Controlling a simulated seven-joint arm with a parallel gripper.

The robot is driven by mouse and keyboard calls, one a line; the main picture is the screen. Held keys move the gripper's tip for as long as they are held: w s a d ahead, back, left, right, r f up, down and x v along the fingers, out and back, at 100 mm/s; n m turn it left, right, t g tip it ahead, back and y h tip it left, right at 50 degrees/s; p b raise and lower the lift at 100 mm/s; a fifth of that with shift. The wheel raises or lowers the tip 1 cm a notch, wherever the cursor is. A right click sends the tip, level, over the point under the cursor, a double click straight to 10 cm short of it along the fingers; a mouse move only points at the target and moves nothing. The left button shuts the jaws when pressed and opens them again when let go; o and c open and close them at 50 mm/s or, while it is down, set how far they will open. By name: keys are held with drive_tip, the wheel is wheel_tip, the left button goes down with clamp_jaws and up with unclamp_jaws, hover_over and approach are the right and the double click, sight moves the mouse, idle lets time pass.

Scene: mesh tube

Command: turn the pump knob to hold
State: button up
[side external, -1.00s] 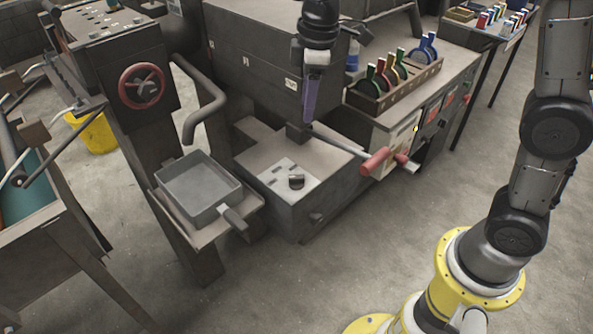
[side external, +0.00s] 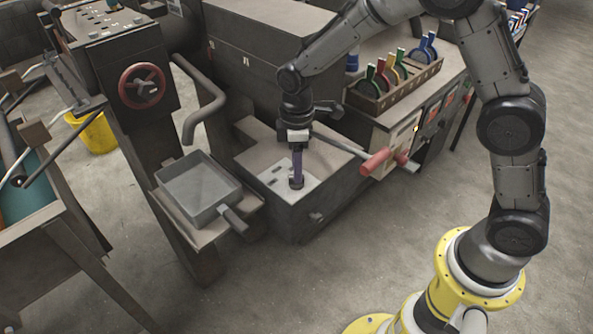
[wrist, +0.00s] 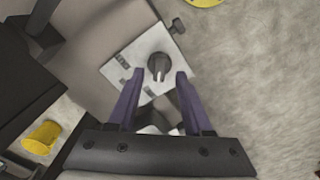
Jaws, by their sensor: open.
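The pump knob (wrist: 158,66) is a small dark round knob with a pale grip bar. It stands on a light label plate (wrist: 128,64), which also shows in the side view (side external: 281,178), on top of a low box. My gripper (wrist: 152,80) is open, with its two purple fingers pointing down at the plate. In the wrist view the knob lies between and just beyond the fingertips. In the side view my gripper (side external: 297,178) is right over the knob and mostly hides it. I cannot tell whether the fingers touch it. The plate's markings are too small to read.
A lever with a red handle (side external: 375,161) sticks out just right of my gripper. A square pan (side external: 200,187) with a handle stands to the left. A bent pipe (side external: 203,108) rises behind it. A rack of coloured-handled tools (side external: 400,85) sits at the back right.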

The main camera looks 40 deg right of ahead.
drive_tip(key=shift+f, duration=1.2)
clamp_jaws()
